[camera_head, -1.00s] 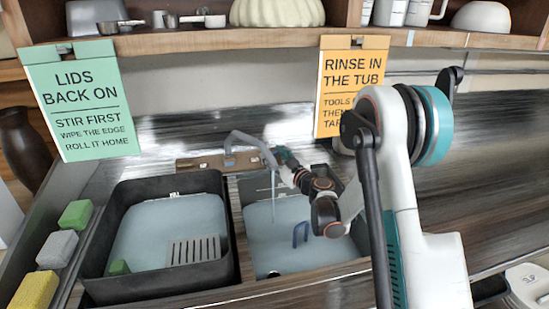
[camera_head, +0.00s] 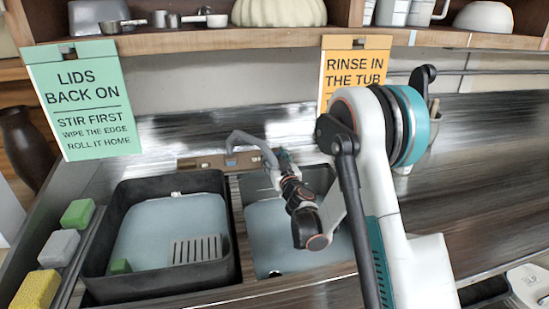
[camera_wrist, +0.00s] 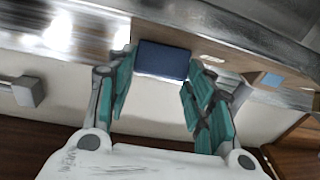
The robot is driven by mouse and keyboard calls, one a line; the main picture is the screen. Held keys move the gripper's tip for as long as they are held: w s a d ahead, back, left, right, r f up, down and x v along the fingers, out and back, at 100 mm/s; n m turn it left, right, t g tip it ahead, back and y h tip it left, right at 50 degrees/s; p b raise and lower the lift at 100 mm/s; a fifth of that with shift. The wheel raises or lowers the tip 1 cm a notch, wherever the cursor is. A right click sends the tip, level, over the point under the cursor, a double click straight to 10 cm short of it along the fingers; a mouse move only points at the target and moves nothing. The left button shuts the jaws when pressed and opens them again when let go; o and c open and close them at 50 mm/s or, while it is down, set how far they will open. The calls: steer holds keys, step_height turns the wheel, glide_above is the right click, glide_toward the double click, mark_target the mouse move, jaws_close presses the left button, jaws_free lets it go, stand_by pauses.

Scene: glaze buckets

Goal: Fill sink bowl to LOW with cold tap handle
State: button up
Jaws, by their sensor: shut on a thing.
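My gripper (camera_wrist: 160,85) has its teal fingers on either side of a dark blue block, the cold tap handle (camera_wrist: 162,60), and is shut on it. In the head view my gripper (camera_head: 281,160) is at the tap's right end, and the handle is hidden there. The grey curved tap spout (camera_head: 250,139) reaches over the sink bowl (camera_head: 262,262), the right basin. Pale blue water (camera_head: 270,225) covers the bowl's floor, partly hidden by my arm. No stream from the spout can be made out now. I cannot read a LOW mark.
A black tub (camera_head: 232,250) with pale water, a slotted grey piece (camera_head: 195,249) and a green block stands left of the bowl. Sponges (camera_head: 58,249) line the left edge. Two signs hang from the shelf (camera_head: 290,40).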

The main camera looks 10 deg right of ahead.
steer(key=o, duration=1.1)
steer(key=shift+c, duration=0.2)
steer(key=shift+d+n, duration=0.1)
steer(key=shift+n, duration=0.2)
